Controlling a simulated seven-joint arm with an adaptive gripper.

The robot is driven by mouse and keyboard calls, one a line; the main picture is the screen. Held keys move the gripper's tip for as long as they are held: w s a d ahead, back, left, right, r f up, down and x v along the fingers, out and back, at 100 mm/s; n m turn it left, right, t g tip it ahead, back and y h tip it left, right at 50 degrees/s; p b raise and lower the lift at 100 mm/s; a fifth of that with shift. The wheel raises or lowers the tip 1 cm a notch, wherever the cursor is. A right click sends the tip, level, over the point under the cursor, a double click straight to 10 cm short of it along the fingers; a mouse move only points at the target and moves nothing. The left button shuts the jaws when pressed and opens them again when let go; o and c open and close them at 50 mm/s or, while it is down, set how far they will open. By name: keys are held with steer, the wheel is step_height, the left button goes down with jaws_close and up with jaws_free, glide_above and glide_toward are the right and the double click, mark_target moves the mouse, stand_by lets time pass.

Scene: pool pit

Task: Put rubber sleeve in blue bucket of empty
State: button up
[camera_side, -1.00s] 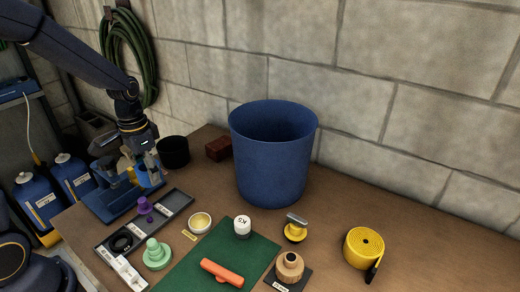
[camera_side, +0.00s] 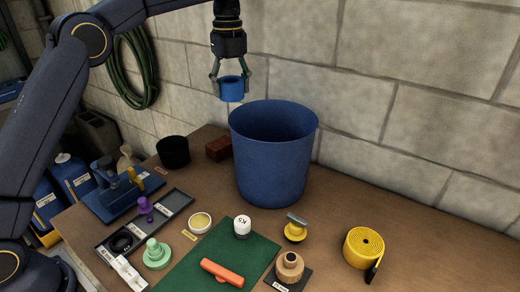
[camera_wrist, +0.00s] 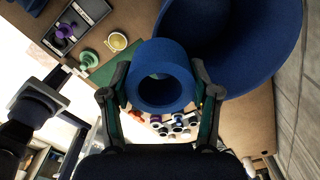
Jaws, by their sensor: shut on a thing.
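The rubber sleeve (camera_side: 232,89) is a short blue ring, held by my gripper (camera_side: 231,80) above and a little left of the blue bucket's opening in the side view. In the wrist view, the sleeve (camera_wrist: 160,76) sits between both fingers of my gripper (camera_wrist: 160,95), with its hole facing the camera. The large blue bucket (camera_side: 270,165) stands upright on the bench near the wall. The bucket's rim and inner wall also show at the upper right of the wrist view (camera_wrist: 262,50). The bucket's floor is hidden in the side view.
A small black pot (camera_side: 173,152) and a brown brick-like block (camera_side: 218,148) stand left of the bucket. The stone wall is close behind.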

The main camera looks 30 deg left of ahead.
steer(key=w+d+f+m, duration=0.2)
steer(key=d, duration=0.5)
steer(key=f, duration=2.8)
steer(key=shift+w+d, duration=0.1)
steer(key=shift+d, duration=0.15)
steer(key=o, duration=1)
steer(key=shift+f, duration=0.2)
steer(key=shift+c, duration=0.2)
steer(key=shift+o, duration=0.9)
steer(key=shift+r, duration=0.1)
step_height(320, 180, up, 12)
